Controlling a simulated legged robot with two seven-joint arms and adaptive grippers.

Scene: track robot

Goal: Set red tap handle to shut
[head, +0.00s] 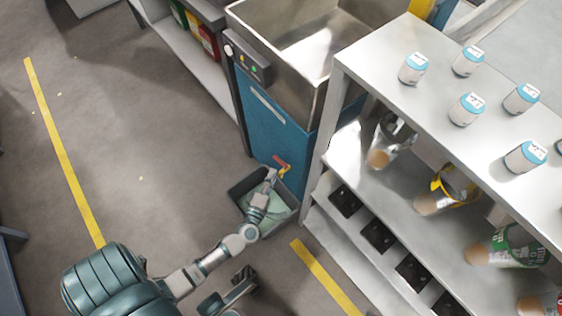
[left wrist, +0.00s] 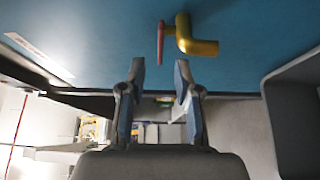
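The red tap handle (head: 281,160) is on the blue front panel of a steel-topped tank, at a brass tap (head: 286,173). In the left wrist view the red handle (left wrist: 160,48) stands lengthwise in the picture, beside the brass spout (left wrist: 196,42). My left gripper (head: 270,176) is just in front of the tap. In the left wrist view its two fingers (left wrist: 158,78) are apart, with nothing between them; the handle is beyond the tips, apart from them. What seems to be my right gripper (head: 240,286) shows dark at the bottom of the head view; its finger opening is unclear.
A grey bin (head: 240,190) with pale green contents stands below the tap, under my left gripper. A grey shelf unit (head: 345,62) with cans and containers stands close on the right. Open floor (head: 150,130) lies left of the tank.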

